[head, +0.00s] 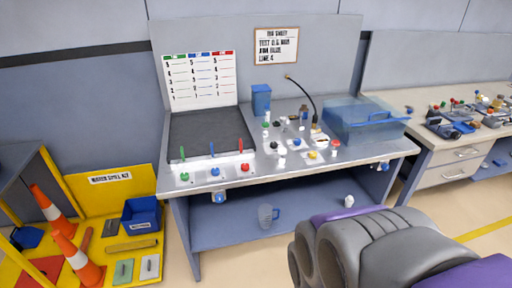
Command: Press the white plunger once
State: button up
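The workbench (290,187) stands ahead with a cluster of small fittings on its top, right of the dark panel (205,135). Several small white parts are among them, one at the front of the cluster (282,162). They are too small for me to tell which is the white plunger. Another small white piece (349,201) is at the bench's lower shelf, at its right. My grey and purple arm fills the lower right and covers part of the floor and shelf. My gripper's fingers do not show.
A clear blue bin (362,117) stands at the bench's right, and a blue container (261,98) at the back. A thin black gooseneck rises behind the fittings. Orange cones (78,258) stand at lower left. A second bench (470,152) is right.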

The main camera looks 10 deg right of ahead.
aim_at(282, 151)
jog(key=i+l, duration=0.4)
jog(key=l, duration=0.25)
jog(key=i+l, duration=0.2)
jog(key=l+u, duration=0.05)
jog(key=l, duration=0.05)
